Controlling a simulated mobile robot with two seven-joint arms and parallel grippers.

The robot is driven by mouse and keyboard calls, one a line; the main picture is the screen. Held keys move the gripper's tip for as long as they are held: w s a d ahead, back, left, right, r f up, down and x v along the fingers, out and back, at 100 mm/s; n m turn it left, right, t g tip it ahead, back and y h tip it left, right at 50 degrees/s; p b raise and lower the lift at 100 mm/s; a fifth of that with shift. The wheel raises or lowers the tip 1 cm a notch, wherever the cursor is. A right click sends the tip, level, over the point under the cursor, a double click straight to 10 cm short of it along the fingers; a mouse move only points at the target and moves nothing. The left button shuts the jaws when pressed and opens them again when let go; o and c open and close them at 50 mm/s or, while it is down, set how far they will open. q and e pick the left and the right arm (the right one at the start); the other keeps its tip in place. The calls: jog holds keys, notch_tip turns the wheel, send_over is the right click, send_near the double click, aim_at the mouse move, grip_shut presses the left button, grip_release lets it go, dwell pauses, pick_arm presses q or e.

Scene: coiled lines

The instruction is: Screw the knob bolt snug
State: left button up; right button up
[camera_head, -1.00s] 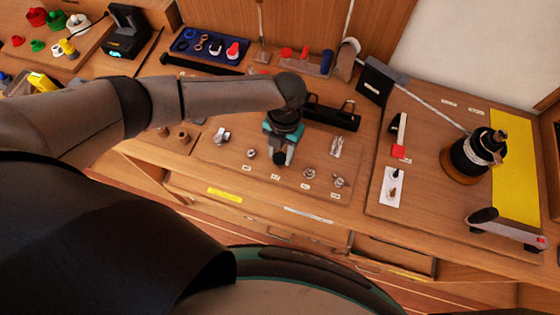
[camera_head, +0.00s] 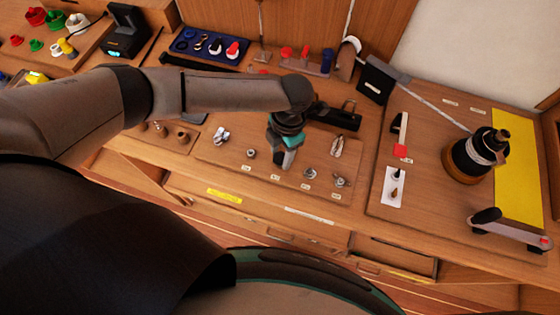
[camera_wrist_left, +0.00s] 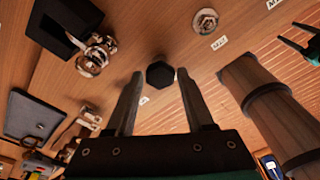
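The black six-sided knob (camera_wrist_left: 160,73) shows in the left wrist view, seen from its top face, in line with the space between my left fingertips. My left gripper (camera_wrist_left: 158,80) is open, with one finger on each side of the knob and a gap to each. I cannot tell how deep the fingertips reach around it. In the head view my left gripper (camera_head: 285,159) points down over the wooden fixture board (camera_head: 228,155) and hides the knob and its bolt. A small teal, dark-tipped shape at the right edge of the wrist view looks like my right gripper (camera_wrist_left: 301,41).
Metal fittings stand around the gripper: a clamp-like one (camera_head: 221,136), a round one (camera_head: 251,153) and another round one (camera_head: 310,174). A black tray-like holder (camera_head: 335,117) lies behind. A black cylindrical device (camera_head: 476,152) stands on the right board.

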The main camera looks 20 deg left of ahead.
aim_at(281, 156)
pick_arm(q)
jog(key=o, duration=0.6)
jog(key=shift+o, duration=0.2)
notch_tip(281, 156, up, 5)
jog(key=p, duration=0.5)
jog(key=shift+r, duration=0.1)
notch_tip(281, 156, up, 15)
jog(key=w+d+b, duration=0.1)
jog(key=shift+w, duration=0.15)
jog(key=shift+d, duration=0.1)
